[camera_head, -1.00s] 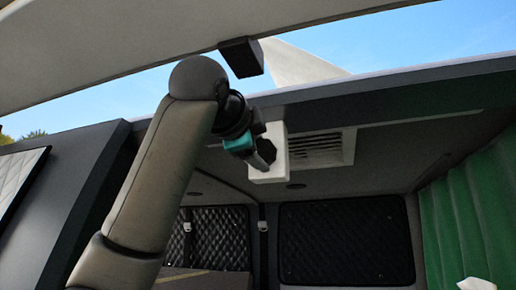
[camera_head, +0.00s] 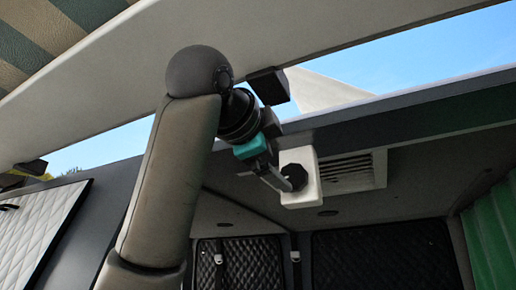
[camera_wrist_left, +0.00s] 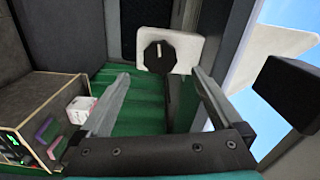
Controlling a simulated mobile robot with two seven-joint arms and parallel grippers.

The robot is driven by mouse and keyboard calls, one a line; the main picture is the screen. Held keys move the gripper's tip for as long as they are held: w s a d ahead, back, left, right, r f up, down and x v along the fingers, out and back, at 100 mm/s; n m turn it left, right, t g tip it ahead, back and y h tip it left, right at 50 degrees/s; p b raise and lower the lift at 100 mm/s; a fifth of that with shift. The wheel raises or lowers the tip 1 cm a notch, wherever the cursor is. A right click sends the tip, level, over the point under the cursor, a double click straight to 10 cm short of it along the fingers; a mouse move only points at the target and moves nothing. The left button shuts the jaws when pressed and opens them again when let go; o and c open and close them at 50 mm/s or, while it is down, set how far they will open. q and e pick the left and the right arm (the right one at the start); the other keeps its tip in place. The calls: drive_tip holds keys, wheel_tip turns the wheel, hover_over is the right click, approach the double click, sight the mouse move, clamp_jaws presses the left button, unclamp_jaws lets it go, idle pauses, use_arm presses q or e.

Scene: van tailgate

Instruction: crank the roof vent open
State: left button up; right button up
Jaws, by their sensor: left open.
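The roof vent (camera_head: 349,172) is a white slatted grille in the van ceiling, right of centre in the head view. Beside it is a white housing (camera_head: 309,193) with a black crank knob (camera_head: 296,176). In the left wrist view the knob (camera_wrist_left: 157,57) is on the white housing (camera_wrist_left: 190,50), with a light mark on its face. My left gripper (camera_head: 277,181) is open and empty, its fingers pointing towards the knob. In the left wrist view the knob is beyond and between the spread fingertips (camera_wrist_left: 163,74); contact is not visible. My right gripper is not in view.
The raised tailgate (camera_head: 350,40) and the roof edge (camera_head: 420,114) are close to my left arm. A green curtain (camera_head: 492,232) hangs at right. An open box of items (camera_wrist_left: 40,135) is below.

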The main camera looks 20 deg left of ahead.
use_arm(q)
drive_tip(key=s+b, duration=0.2)
drive_tip(key=s, duration=0.6)
drive_tip(key=shift+s, duration=0.25)
drive_tip(key=shift+a, duration=0.1)
